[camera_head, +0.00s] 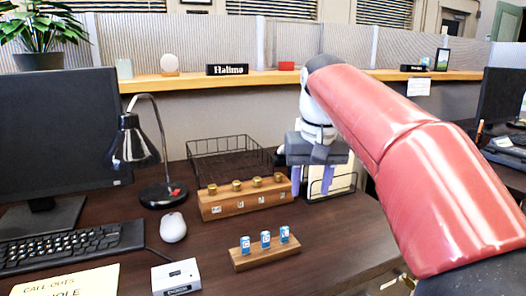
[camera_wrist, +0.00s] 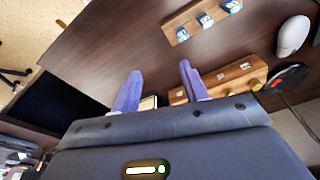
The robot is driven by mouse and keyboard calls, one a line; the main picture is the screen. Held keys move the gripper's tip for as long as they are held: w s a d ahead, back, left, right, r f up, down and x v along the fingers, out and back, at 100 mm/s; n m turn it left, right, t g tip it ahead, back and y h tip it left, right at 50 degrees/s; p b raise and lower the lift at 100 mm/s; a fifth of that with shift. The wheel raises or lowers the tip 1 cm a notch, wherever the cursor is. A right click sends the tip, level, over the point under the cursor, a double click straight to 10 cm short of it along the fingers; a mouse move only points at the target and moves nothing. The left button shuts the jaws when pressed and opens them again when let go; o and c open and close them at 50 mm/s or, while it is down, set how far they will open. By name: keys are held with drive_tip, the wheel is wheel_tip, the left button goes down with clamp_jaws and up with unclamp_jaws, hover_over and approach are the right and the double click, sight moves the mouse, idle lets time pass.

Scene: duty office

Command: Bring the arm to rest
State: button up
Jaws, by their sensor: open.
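My red arm reaches in from the right in the head view. My gripper (camera_head: 313,182) points down above the back right of the dark wooden desk (camera_head: 335,245), in front of a paper holder. In the wrist view my gripper (camera_wrist: 158,88) shows two purple fingers spread apart with nothing between them. A wooden block with several brass-topped pegs (camera_head: 245,202) stands just left of the gripper; it also shows in the wrist view (camera_wrist: 225,83). A smaller wooden rack (camera_head: 262,258) with 3 blue-and-white items stands nearer the front.
A black lamp (camera_head: 132,145), a white mouse (camera_head: 173,227), a keyboard (camera_head: 70,245) and a monitor (camera_head: 60,135) are on the left. A wire tray (camera_head: 222,150) stands behind the block. A small white box (camera_head: 176,277) is at the front. The desk's right front is clear.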

drive_tip(key=s+d+f+t, duration=0.1)
drive_tip(key=s+d+f, duration=0.2)
drive_tip(key=s+f, duration=0.6)
drive_tip(key=s+d+f+t, duration=0.2)
drive_tip(key=s+d+f, duration=0.1)
drive_tip(key=s+f, duration=0.6)
drive_tip(key=s, duration=0.3)
drive_tip(key=shift+m+t, duration=0.3)
drive_tip(key=shift+m, duration=0.1)
drive_tip(key=shift+w+f, duration=0.1)
